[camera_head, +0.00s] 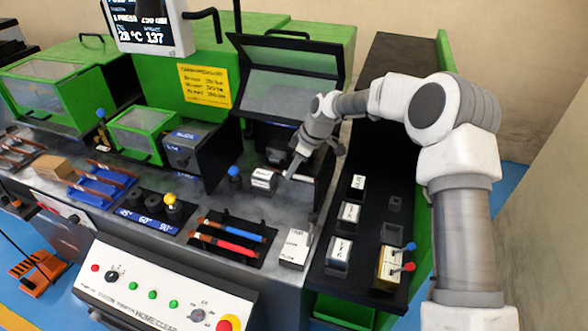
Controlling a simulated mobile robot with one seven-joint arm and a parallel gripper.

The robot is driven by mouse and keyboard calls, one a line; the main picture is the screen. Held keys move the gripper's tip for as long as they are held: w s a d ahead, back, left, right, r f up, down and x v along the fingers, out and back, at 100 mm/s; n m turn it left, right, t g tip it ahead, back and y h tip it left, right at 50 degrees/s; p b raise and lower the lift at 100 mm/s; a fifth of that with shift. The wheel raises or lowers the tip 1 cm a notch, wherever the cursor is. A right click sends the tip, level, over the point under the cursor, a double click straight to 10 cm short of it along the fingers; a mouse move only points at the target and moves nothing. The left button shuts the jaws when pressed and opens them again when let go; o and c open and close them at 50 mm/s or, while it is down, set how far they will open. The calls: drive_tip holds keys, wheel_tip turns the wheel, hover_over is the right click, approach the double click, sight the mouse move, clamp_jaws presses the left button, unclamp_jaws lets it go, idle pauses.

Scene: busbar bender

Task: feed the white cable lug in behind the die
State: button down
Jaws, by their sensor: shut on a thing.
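My gripper (297,160) is at the work area below the raised dark-framed guard, pointing down and to the left. It is shut on a small pale piece, apparently the white cable lug (290,170); the piece is too small here to make out its shape. Its tip is just right of a white labelled block (263,180); I cannot tell if they touch. Dark tooling (275,156) lies behind the block. I cannot tell which part there is the die, and whether the lug is behind it is not clear.
The raised guard (288,88) stands behind my gripper. A blue-knobbed lever (234,172) stands left of the white block. Several labelled boxes (348,212) stand on the dark right-hand shelf. A white carton (295,246) stands at the front.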

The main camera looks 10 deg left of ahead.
drive_tip(key=shift+a+r, duration=0.2)
drive_tip(key=shift+a, duration=0.6)
drive_tip(key=c, duration=0.8)
unclamp_jaws()
drive_tip(key=shift+o, duration=0.2)
drive_tip(key=w+d+p+v, duration=0.1)
drive_tip(key=p+v, duration=0.1)
drive_tip(key=v, duration=1.5)
drive_tip(key=s+d+r+m+t+h, duration=0.1)
drive_tip(key=s+d+r+m+h, duration=0.15)
drive_tip(key=s+d+r, duration=0.45)
drive_tip(key=s+d+r+m+t+h+p, duration=0.15)
drive_tip(key=s+d+r+m, duration=0.3)
drive_tip(key=s, duration=0.45)
drive_tip(key=s+d+r+m+t+h+p, duration=0.15)
drive_tip(key=s+d+r+m, duration=0.35)
drive_tip(key=s, duration=0.5)
drive_tip(key=s+d+f+m+t+y+p, duration=0.1)
drive_tip(key=s+d+f+m, duration=0.2)
drive_tip(key=s, duration=0.6)
drive_tip(key=shift+d+m, duration=0.7)
drive_tip(key=shift+d, duration=0.45)
